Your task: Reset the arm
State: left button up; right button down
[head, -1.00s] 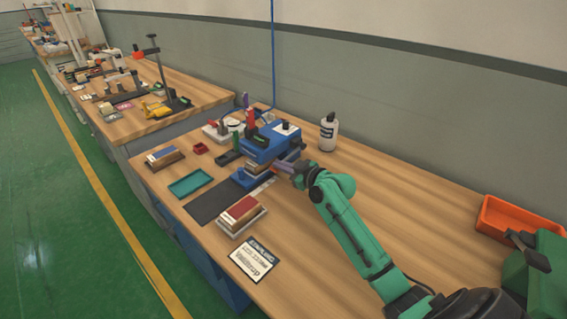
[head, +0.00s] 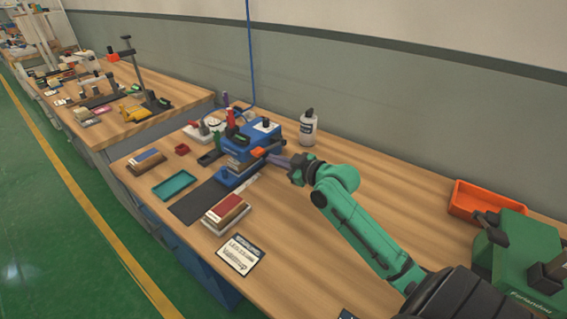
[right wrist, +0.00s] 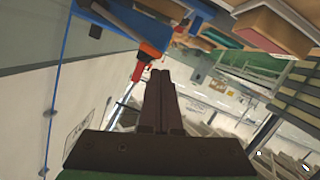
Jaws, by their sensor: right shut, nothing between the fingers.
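My right arm reaches over the wooden workbench (head: 370,196) in the head view. Its right gripper (head: 269,157) is shut and empty, beside the right end of the blue machine (head: 238,138). The machine has an orange handle (head: 258,151) close to the fingertips. In the right wrist view the closed fingers (right wrist: 160,74) point up the picture, and the orange-red handle (right wrist: 150,50) shows just beyond them. A gap shows between the two, though depth is hard to judge. My left gripper is not in view.
A white bottle (head: 308,128) stands behind my gripper. An orange bin (head: 487,203) and a green machine (head: 530,245) stand at the right. The bench's middle right is clear.

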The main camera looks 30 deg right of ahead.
jog(key=shift+v, duration=1.55)
jog(key=shift+d, duration=0.1)
